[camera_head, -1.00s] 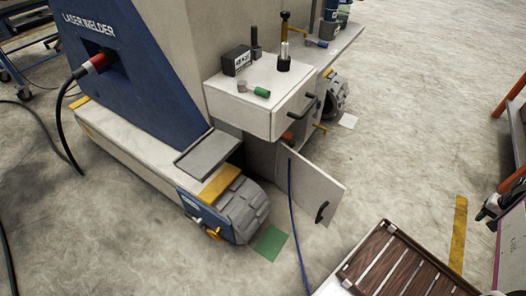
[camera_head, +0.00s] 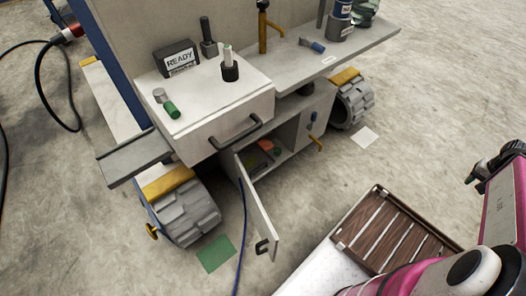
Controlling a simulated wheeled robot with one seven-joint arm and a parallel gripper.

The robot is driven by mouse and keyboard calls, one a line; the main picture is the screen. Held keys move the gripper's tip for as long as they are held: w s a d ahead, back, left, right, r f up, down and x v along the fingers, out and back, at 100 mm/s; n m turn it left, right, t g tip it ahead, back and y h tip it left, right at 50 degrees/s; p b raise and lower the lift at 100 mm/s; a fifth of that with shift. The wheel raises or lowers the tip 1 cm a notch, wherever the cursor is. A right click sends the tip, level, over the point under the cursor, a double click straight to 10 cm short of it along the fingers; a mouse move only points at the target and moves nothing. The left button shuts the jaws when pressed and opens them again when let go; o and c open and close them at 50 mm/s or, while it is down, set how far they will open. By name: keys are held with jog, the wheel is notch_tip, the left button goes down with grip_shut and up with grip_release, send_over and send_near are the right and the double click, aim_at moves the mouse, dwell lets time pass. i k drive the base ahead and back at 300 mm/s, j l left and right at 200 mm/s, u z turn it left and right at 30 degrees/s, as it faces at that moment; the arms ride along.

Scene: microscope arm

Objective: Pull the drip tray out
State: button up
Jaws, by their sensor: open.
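A flat grey tray (camera_head: 138,160), which may be the drip tray, juts out at the left of the machine, above its left wheel. It is a shallow slab with a raised edge. Its inner end meets the machine body beside the white drawer box. My gripper (camera_head: 474,174) is small and dark at the right edge, on the end of my pink and white arm. It is open, with nothing seen between its fingers, far to the right of the machine and touching nothing there. Part of it is cut off by the frame.
The drawer (camera_head: 225,125) has a dark handle and carries a READY box (camera_head: 177,60) and small tools. Below, a cabinet door (camera_head: 258,220) stands open, with orange and green items inside. A blue hose (camera_head: 241,235) hangs beside it.

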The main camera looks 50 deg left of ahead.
aim_at(255, 161)
jog(key=i+u, duration=0.35)
jog(key=i+l+u, duration=0.1)
jog(key=i+u, duration=0.25)
jog(key=i+l+u, duration=0.2)
jog(key=u, duration=0.15)
jog(key=i+u, duration=0.1)
jog(key=u, duration=2.2)
jog(key=k+l, duration=0.1)
jog(key=l, duration=0.35)
jog(key=k+l+u, duration=0.1)
jog(key=l, duration=0.4)
jog(key=k+l, duration=0.1)
jog(key=l, duration=0.35)
jog(key=i+u, duration=0.05)
